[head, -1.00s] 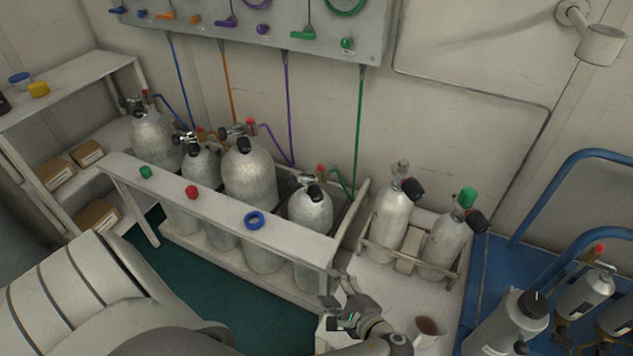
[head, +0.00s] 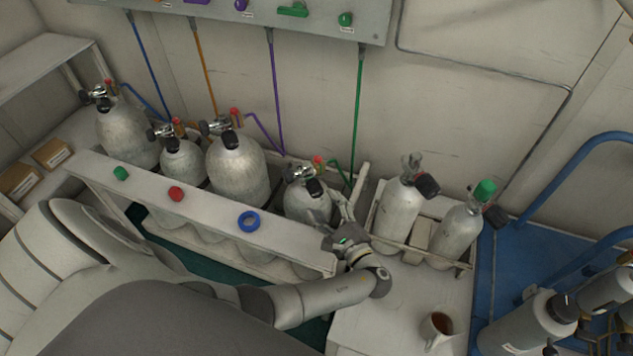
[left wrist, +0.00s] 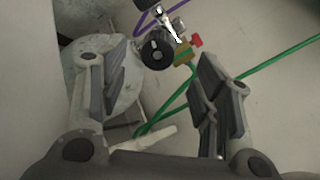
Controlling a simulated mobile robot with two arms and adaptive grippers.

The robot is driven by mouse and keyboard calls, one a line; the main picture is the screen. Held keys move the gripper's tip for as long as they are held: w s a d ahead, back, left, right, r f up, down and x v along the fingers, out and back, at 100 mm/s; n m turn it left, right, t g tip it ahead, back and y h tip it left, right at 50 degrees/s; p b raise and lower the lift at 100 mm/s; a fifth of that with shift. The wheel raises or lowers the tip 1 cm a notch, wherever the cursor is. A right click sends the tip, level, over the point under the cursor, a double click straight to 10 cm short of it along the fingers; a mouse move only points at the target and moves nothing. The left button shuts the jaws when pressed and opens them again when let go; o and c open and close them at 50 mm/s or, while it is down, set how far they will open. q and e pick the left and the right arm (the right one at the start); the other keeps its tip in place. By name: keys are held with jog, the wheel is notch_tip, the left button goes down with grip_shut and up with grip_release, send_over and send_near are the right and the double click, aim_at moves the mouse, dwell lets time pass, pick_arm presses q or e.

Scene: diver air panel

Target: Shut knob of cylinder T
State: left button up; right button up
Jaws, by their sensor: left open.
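A silver cylinder (head: 308,205) with a green hose stands at the right end of the rack. Its round black valve knob (head: 314,187) faces my side; I cannot read any letter on it. My left gripper (head: 336,216) is open and empty, just right of and in front of this cylinder. In the left wrist view, the black knob (left wrist: 157,53) lies ahead, between and beyond the fingers, apart from them. Beside it are a brass fitting and a red part (left wrist: 197,41). The cylinder's grey body (left wrist: 105,75) is partly hidden behind the left finger. My right gripper is not in view.
The rack's white front ledge (head: 205,210) carries a green cap, a red cap and a blue ring (head: 249,221). Several other cylinders stand left; two (head: 400,205) stand in a holder at right. A mug (head: 437,327) sits on the white bench.

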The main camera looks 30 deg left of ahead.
aim_at(318, 194)
pick_arm(q)
jog(key=x, duration=0.3)
jog(key=shift+w+a, duration=0.1)
jog(key=shift+a, duration=0.15)
jog(key=shift+x, duration=1)
jog(key=shift+w+a+f, duration=0.1)
jog(key=shift+a, duration=0.05)
jog(key=c, duration=1)
jog(key=shift+c, duration=0.2)
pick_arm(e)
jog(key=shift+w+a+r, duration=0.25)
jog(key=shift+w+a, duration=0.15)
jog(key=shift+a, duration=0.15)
